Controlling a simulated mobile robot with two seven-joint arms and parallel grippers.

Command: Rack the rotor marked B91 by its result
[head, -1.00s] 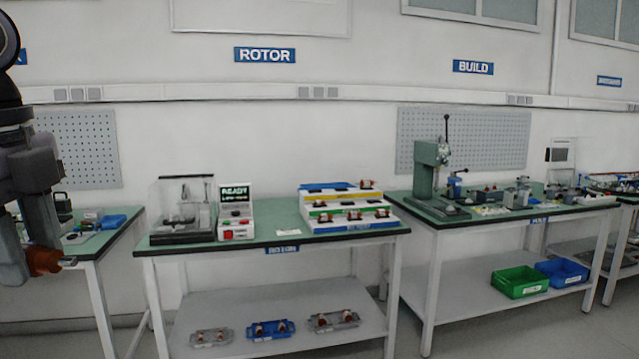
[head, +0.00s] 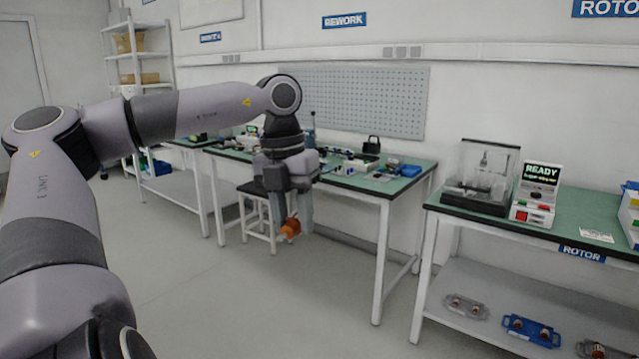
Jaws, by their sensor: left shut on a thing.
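My left gripper (head: 291,222) hangs pointing down in front of the rework bench, shut on a small copper-orange rotor (head: 291,230). Any marking on the rotor is too small to read. The rotor is in the air, apart from any bench. The tester (head: 482,178) with a clear cover stands on the rotor bench at the right. Its display unit (head: 540,177) reads READY in green, with a smaller line I cannot read surely. The stepped rack (head: 631,214) is cut off at the right edge, so most of it is hidden. My right gripper is out of view.
The rotor bench (head: 578,229) has rotors in holders on its lower shelf, including a blue holder (head: 532,329). The rework bench (head: 411,187) carries tools and a blue tray (head: 410,170). A stool (head: 262,236) stands by it. The floor in front is clear.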

